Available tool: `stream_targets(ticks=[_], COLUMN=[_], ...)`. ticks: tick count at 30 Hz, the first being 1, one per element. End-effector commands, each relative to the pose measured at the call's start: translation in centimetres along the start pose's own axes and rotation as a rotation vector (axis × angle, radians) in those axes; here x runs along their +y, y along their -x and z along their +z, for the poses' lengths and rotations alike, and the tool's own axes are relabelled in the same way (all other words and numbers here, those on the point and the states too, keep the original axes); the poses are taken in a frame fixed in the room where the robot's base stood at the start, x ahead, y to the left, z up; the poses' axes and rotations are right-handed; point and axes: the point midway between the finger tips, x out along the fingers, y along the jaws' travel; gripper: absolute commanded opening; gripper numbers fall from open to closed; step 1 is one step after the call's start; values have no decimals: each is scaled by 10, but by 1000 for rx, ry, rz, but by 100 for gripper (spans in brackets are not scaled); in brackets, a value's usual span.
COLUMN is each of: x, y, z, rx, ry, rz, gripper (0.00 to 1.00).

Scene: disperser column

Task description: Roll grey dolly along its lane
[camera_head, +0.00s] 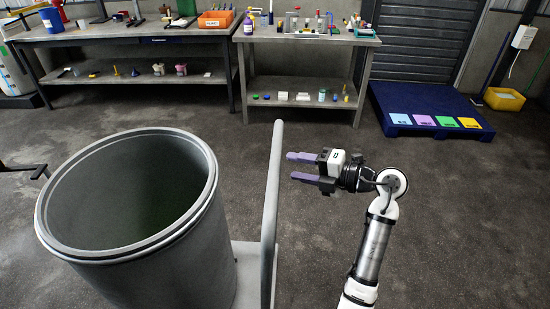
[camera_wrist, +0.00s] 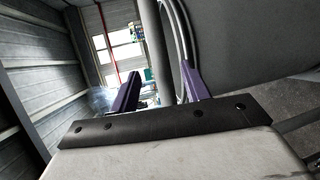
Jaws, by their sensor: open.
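The grey dolly (camera_head: 248,270) stands at the lower middle of the head view, its flat deck partly hidden by a large open grey drum (camera_head: 205,262). Its upright grey tubular handle (camera_head: 272,200) rises right of the drum. My gripper (camera_head: 292,167) is open and empty just right of the handle, its purple fingers pointing left towards it, with a small visible gap. In the wrist view, the grey handle tube (camera_wrist: 153,45) shows between the finger directions, and the drum (camera_wrist: 240,40) fills the upper right. The dolly's wheels are hidden. No lane marking is clearly visible.
Two workbenches, left (camera_head: 130,40) and middle (camera_head: 300,38), carry tools and bottles along the back. A blue pallet (camera_head: 400,95) with coloured cards lies at the back right, near a yellow bin (camera_head: 504,99). Dark floor is clear between the drum and benches, and at right.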

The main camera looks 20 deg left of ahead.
Motion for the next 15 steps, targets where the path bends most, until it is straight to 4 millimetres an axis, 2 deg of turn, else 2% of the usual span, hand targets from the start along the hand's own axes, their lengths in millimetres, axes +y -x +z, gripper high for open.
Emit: stream_targets(ticks=[1, 6, 10, 15], x=[3, 2, 2, 1], y=[-12, -43, -59, -69], z=[-1, -1, -1, 0], rx=[5, 4, 3, 0], ry=[-2, -1, 1, 1], rz=[0, 0, 1, 0], gripper=[47, 47, 47, 47])
